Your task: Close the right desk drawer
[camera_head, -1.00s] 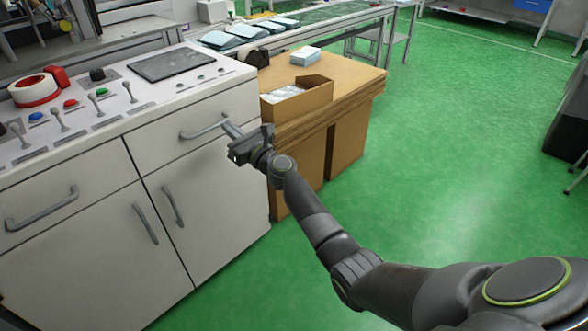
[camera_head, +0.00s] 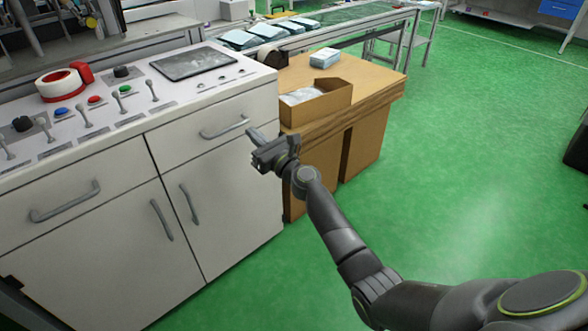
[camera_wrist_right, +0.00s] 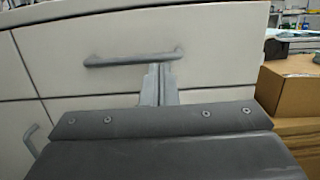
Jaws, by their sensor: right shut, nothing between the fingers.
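The right desk drawer (camera_head: 180,137) is the upper right drawer of a white cabinet. Its front looks flush with the cabinet face, with no gap that I can make out. Its grey bar handle (camera_head: 225,129) also shows in the right wrist view (camera_wrist_right: 133,59). My right gripper (camera_head: 254,134) is shut and empty, its fingertips just below and beside the handle's right end. In the right wrist view, the closed fingers (camera_wrist_right: 159,84) point at the drawer front. I cannot tell whether they touch it. My left gripper is not recognizable in view.
The cabinet top carries levers, buttons, a red-and-white tape roll (camera_head: 60,84) and a dark panel (camera_head: 193,63). A wooden table (camera_head: 372,85) with an open cardboard box (camera_head: 325,104) stands close to the right of the cabinet. Green floor (camera_head: 450,190) is clear on the right.

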